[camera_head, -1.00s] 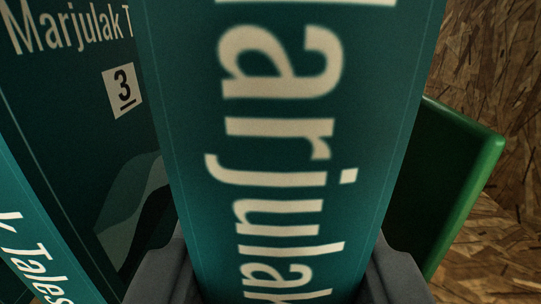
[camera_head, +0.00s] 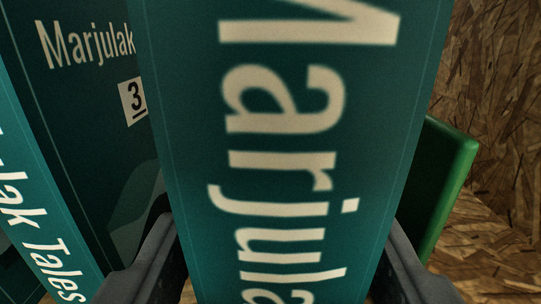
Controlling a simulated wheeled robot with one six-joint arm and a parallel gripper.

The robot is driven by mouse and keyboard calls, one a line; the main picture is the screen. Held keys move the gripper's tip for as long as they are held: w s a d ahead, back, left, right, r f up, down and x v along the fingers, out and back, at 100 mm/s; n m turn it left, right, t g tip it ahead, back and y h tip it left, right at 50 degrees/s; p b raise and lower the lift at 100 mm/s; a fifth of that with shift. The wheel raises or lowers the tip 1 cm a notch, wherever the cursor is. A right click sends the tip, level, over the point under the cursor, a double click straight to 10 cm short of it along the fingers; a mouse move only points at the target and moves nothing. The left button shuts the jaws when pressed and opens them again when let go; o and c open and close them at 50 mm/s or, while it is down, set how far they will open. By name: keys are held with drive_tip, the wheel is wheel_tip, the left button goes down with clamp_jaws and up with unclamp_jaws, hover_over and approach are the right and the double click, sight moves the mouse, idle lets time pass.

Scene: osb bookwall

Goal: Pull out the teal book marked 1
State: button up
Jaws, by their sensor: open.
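A teal book (camera_head: 285,135) fills the middle of the view, its spine facing me with "Marjula" in cream letters running down it. No number shows on the visible part of this spine, so I cannot tell whether it is marked 1. My gripper (camera_head: 278,225) is open, with one dark grey finger at the left edge of this spine and one at the right edge. I cannot tell whether the fingers touch the book. The book's top and bottom are out of view.
A green panel (camera_head: 450,185) stands close on the right. Beyond it is an OSB wall (camera_head: 495,90).

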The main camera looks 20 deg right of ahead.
drive_tip(key=shift+w, duration=0.1)
drive_tip(key=shift+x, duration=0.9)
drive_tip(key=c, duration=1.2)
drive_tip(key=shift+r, duration=0.1)
clamp_jaws()
drive_tip(key=shift+r, duration=0.2)
drive_tip(key=v, duration=1.6)
drive_tip(key=shift+s, duration=0.25)
drive_tip(key=shift+r, duration=0.1)
